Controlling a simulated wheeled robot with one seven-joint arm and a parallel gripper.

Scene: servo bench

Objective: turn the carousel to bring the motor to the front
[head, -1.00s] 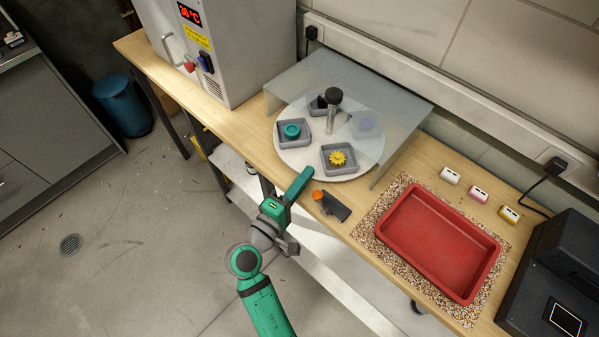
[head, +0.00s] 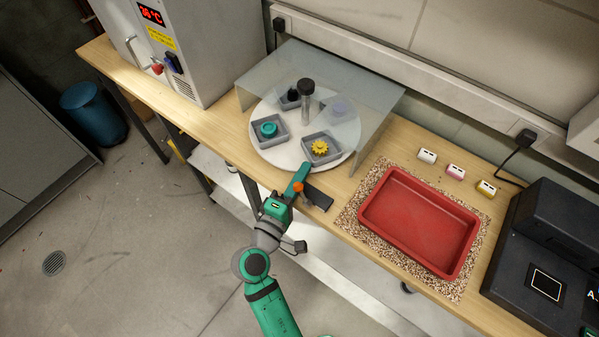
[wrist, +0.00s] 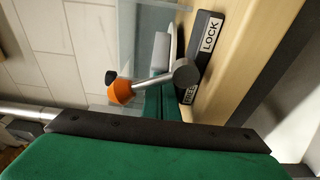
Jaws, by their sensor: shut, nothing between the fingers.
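The carousel is a white round disc (head: 283,159) with grey trays and a black-capped post (head: 306,100). A tray at the front right holds a yellow gear (head: 320,147); one at the left holds a teal round part (head: 268,130). A dark part (head: 293,95) sits in the back tray; I cannot tell whether it is the motor. Another tray shows faintly under the clear cover. My gripper (head: 303,169) is shut and empty, beside the lever with an orange knob (head: 298,187). In the wrist view, the lever (wrist: 150,81) crosses over the green fingers; contact is unclear.
The lever's dark plate (wrist: 208,35) reads LOCK at one end; the other label is partly hidden. The clear cover (head: 375,110) spans the carousel's rear. A red tray (head: 418,262) on a speckled mat is at the right. A grey machine (head: 205,50) stands at the left.

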